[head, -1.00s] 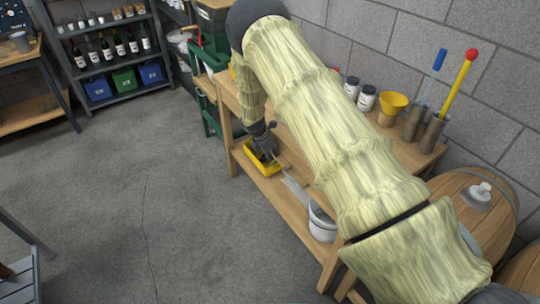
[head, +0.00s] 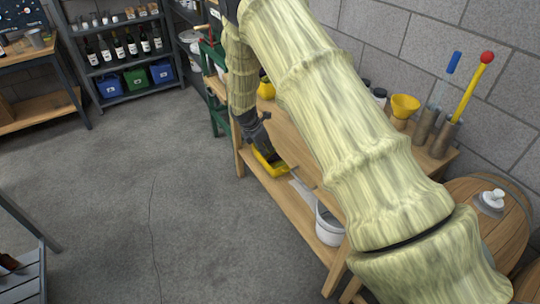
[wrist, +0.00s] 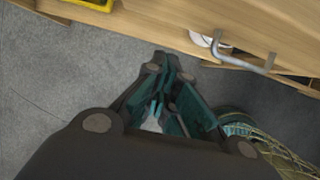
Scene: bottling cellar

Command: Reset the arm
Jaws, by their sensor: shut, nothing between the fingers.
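My arm, in a pale yellow-green ribbed sleeve, crosses the head view from the lower right to the top. Its forearm hangs down at the front of the wooden bench. My gripper (head: 260,143) is at the bench's front edge, just above the yellow tray (head: 284,172) on the lower shelf; whether they touch I cannot tell. In the wrist view my gripper (wrist: 163,62) has its dark, teal-padded fingers shut together with nothing between them. The bench's wooden edge (wrist: 165,30) lies beyond the fingertips. Much of the bench top is hidden behind my arm.
A white bucket (head: 329,228) stands on the lower shelf. A yellow funnel (head: 404,104) and upright tubes (head: 440,140) stand on the bench by the block wall. A metal handle (wrist: 246,52) juts from the bench. A barrel (head: 500,222) is at right. The floor (head: 110,220) at left is clear.

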